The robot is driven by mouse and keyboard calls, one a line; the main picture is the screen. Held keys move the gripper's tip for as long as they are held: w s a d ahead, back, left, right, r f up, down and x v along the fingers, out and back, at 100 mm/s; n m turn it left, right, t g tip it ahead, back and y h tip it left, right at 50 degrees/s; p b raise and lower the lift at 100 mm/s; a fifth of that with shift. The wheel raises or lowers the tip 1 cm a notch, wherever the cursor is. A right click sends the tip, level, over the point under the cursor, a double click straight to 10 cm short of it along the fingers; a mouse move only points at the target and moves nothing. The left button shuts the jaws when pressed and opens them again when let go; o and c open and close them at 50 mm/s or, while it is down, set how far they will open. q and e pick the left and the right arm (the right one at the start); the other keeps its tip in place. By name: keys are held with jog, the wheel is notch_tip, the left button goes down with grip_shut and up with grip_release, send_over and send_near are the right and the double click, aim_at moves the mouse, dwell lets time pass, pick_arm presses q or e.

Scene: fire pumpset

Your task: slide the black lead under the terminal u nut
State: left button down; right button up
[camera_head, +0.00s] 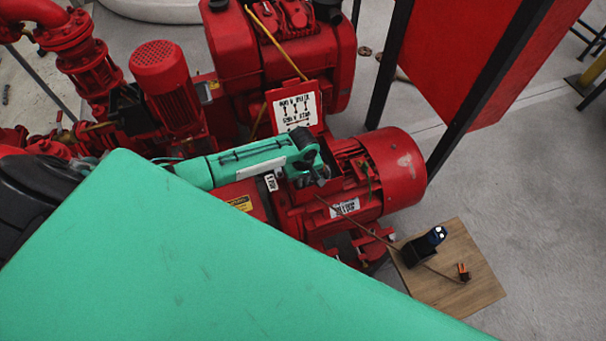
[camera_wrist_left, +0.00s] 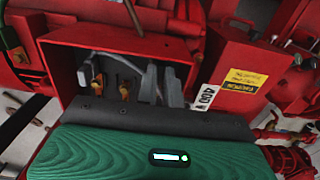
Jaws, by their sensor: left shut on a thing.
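My left gripper (camera_head: 318,174) reaches into the open red terminal box of the motor. The left wrist view shows the box (camera_wrist_left: 68,50) with small brass terminals (camera_wrist_left: 125,88) standing in a row inside. Grey finger-like parts (camera_wrist_left: 172,88) stand at the right of the row, close to a terminal. The gripper is shut on what seems to be this lead. I cannot tell which terminal is U, or whether the lead is under its nut. My right gripper is not in view.
The red motor (camera_head: 397,165) stands right of the gripper. A wooden board (camera_head: 430,297) on the floor holds a dark tool (camera_head: 418,249) and a small orange item (camera_head: 463,272). A thin brown cable (camera_head: 365,231) runs from the motor to the board. Grey floor is free at right.

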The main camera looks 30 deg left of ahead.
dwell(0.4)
pick_arm(q)
jog(key=shift+p, duration=0.4)
jog(key=shift+f, duration=0.15)
dwell(0.4)
jog(key=shift+p, duration=0.5)
jog(key=shift+w+a, duration=0.85)
jog(key=shift+a, duration=0.1)
dwell(0.6)
jog(key=c, duration=1.1)
grip_release()
jog(key=shift+c, duration=0.2)
